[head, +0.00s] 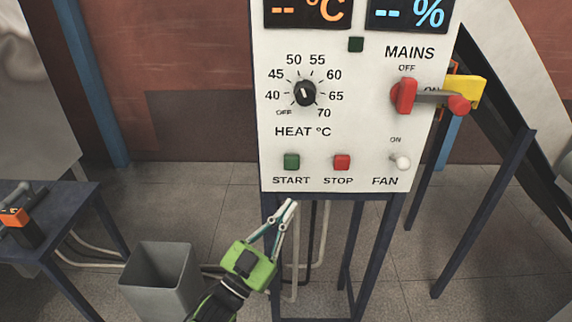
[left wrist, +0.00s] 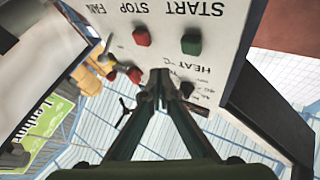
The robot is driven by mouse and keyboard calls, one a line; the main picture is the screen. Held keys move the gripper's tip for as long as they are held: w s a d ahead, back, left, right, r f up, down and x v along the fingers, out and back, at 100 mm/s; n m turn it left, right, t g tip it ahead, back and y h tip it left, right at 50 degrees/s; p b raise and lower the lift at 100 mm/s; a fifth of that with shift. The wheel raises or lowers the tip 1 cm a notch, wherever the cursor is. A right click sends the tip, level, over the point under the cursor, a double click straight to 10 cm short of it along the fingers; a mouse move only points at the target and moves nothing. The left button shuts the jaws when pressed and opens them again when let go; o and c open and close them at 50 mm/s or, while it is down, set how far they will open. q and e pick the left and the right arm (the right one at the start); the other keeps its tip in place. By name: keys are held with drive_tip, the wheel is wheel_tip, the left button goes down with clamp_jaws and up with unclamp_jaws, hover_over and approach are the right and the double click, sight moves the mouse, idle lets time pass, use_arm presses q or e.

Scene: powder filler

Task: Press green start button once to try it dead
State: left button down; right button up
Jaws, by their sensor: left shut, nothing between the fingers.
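The green START button (head: 291,161) is at the lower left of the white control panel (head: 325,130), above its START label. It also shows in the left wrist view (left wrist: 191,43), where the panel appears upside down. My left gripper (head: 291,205) is shut and empty, its tips just below the START label in the head view. In the left wrist view the closed fingertips (left wrist: 160,86) lie apart from the button in the picture; contact with the panel cannot be told. My right gripper is not in view.
The red STOP button (head: 342,162) and FAN toggle (head: 402,161) sit right of START. The HEAT knob (head: 305,93) is above. The red MAINS handle (head: 405,96) has its lever toward ON. Both displays show dashes. A grey bin (head: 160,280) stands lower left.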

use_arm(q)
drive_tip(key=shift+m+h, duration=0.3)
drive_tip(key=shift+h, duration=0.4)
drive_tip(key=r, duration=0.1)
drive_tip(key=s+r, duration=0.1)
drive_tip(key=r, duration=0.2)
drive_tip(key=shift+s+d+r, duration=0.1)
drive_tip(key=shift+s+d, duration=0.1)
drive_tip(key=shift+s, duration=0.15)
drive_tip(key=shift+w, duration=0.1)
drive_tip(key=b, duration=0.4)
approach(299, 158)
drive_tip(key=shift+s+d+x, duration=0.2)
drive_tip(key=shift+d+x, duration=0.05)
drive_tip(key=shift+x, duration=2.15)
drive_tip(key=shift+s, duration=0.1)
drive_tip(key=shift+w, duration=0.45)
